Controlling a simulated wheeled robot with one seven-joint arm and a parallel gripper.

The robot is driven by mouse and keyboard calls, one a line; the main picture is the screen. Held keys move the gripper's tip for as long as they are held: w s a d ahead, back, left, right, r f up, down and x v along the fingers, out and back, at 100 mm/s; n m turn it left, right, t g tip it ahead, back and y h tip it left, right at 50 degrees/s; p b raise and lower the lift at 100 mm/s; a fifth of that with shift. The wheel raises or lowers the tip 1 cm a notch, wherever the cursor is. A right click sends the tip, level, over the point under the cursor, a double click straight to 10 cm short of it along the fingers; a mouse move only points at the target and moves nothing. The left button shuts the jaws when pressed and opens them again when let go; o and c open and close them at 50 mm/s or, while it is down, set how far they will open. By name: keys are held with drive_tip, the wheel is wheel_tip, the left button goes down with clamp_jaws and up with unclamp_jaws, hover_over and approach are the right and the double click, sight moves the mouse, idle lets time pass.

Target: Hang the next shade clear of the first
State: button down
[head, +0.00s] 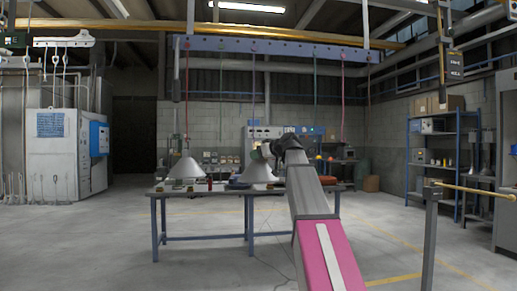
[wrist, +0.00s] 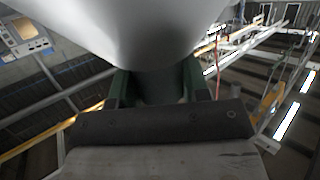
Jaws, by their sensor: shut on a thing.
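A pale grey cone shade (head: 258,172) shows in the head view at the end of my arm, low over the table. My gripper (head: 267,150) is at its top, partly hidden by my wrist. In the wrist view the shade's smooth cone (wrist: 150,25) fills the top, and the green fingers of my gripper (wrist: 160,88) are shut on its dark neck. Another cone shade (head: 186,169) is to the left, apart from the held one, below a line from the overhead beam (head: 270,49). I cannot tell whether it touches the table.
A blue-legged table (head: 200,197) carries small items. Several thin coloured cords hang from the beam, one red cord (head: 343,100) to the right. A post with a yellow bar (head: 475,191) stands at the right. The floor in front is open.

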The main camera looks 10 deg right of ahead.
drive_tip(key=r, duration=0.1)
drive_tip(key=s+r+n+y, duration=0.1)
drive_tip(key=r, duration=0.1)
drive_tip(key=shift+r+g, duration=0.25)
drive_tip(key=shift+g, duration=0.15)
drive_tip(key=w, duration=0.7)
drive_tip(key=shift+w+f, duration=0.2)
drive_tip(key=shift+w, duration=0.2)
drive_tip(key=shift+w, duration=0.4)
idle(0.3)
drive_tip(key=shift+w, duration=0.2)
drive_tip(key=shift+w, duration=0.95)
drive_tip(key=shift+w, duration=0.15)
drive_tip(key=w, duration=0.2)
drive_tip(key=shift+w, duration=0.35)
idle(0.6)
